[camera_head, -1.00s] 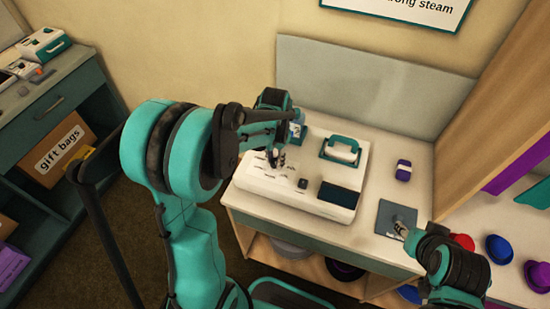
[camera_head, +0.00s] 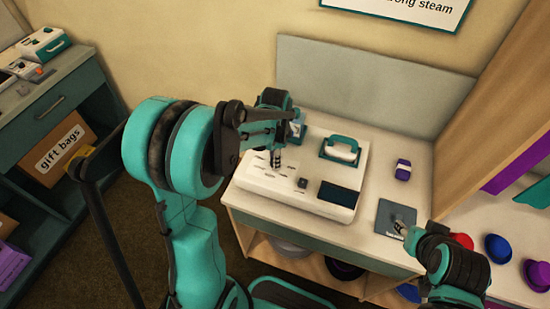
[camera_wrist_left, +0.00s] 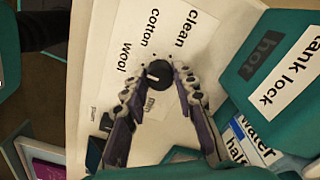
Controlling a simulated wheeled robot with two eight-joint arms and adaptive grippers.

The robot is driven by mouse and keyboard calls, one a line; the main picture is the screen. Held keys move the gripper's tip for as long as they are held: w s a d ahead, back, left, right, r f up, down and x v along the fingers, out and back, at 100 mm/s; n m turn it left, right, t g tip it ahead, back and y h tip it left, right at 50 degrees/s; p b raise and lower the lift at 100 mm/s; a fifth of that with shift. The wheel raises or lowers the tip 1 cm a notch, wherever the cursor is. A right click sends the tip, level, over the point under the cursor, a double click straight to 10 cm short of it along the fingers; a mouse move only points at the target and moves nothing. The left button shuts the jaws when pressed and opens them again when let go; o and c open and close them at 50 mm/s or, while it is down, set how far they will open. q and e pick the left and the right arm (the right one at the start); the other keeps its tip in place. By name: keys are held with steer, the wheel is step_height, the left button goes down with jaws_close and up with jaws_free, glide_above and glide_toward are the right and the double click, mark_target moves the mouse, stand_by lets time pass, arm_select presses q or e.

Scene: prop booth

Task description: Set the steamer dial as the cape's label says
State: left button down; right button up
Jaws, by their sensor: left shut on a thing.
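The white steamer (camera_head: 262,181) stands on the counter, with a teal-handled part and a dark panel on top. My left gripper (camera_head: 276,163) points down at its left part. In the left wrist view, the black dial (camera_wrist_left: 157,75) sits between the fingertips of my left gripper (camera_wrist_left: 158,80), which is shut on it. A white mark shows on the dial's left side. The labels "wool", "cotton" and "clean" fan out around it; I cannot tell exactly which one the mark meets. My right gripper (camera_head: 403,230) is over a grey plate (camera_head: 393,211), its jaws unclear. No cape label is readable.
A purple-and-white item (camera_head: 403,170) lies on the counter right of the steamer. A partly cut-off wall sign (camera_head: 405,10) reads "strong steam". Hats (camera_head: 498,248) sit on the right shelf. A "gift bags" box (camera_head: 60,150) is at left. In the wrist view, a "tank lock" label (camera_wrist_left: 287,75) is at right.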

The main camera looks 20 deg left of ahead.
stand_by(0.3)
arm_select(q)
steer(key=c, duration=1.2)
jaws_free()
step_height(320, 180, up, 12)
steer(key=s+d+n+t, duration=0.2)
steer(key=s+n+t, duration=0.1)
steer(key=s+n, duration=0.2)
steer(key=s+d+n+t, duration=0.3)
steer(key=s+n+t, duration=0.1)
steer(key=s, duration=0.4)
steer(key=shift+s+d+f+n, duration=0.15)
steer(key=shift+s+d+n, duration=0.15)
steer(key=shift+n, duration=0.4)
